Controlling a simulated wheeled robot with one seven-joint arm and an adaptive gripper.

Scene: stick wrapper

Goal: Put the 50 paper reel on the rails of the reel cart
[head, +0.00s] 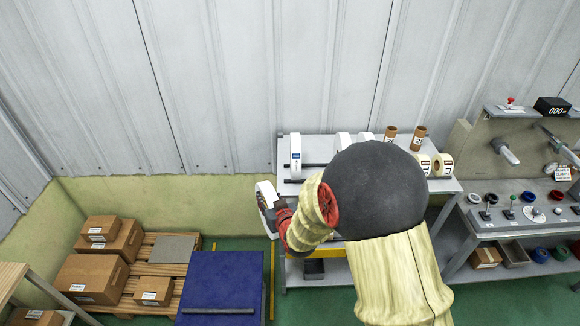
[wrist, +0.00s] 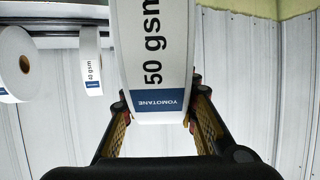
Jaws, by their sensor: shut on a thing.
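The 50 paper reel (wrist: 157,60) is white, with "50 gsm" and a blue YOMOTANE band facing me in the wrist view. My gripper (wrist: 158,108) is shut on it, one finger on each side of its lower part. In the head view the reel (head: 264,193) is at the left end of the grey stand, partly hidden by my gripper (head: 277,208). A blue-topped unit (head: 222,275) with a dark bar along its near side stands at lower left. I cannot tell for certain whether this is the reel cart.
The grey stand (head: 318,150) has dark rails, other white reels and brown cores. A 40 gsm reel (wrist: 91,62) stands there. Boxes on a pallet (head: 158,268) are left of the blue unit. A control bench (head: 490,190) stands at right. The blue top is mostly clear.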

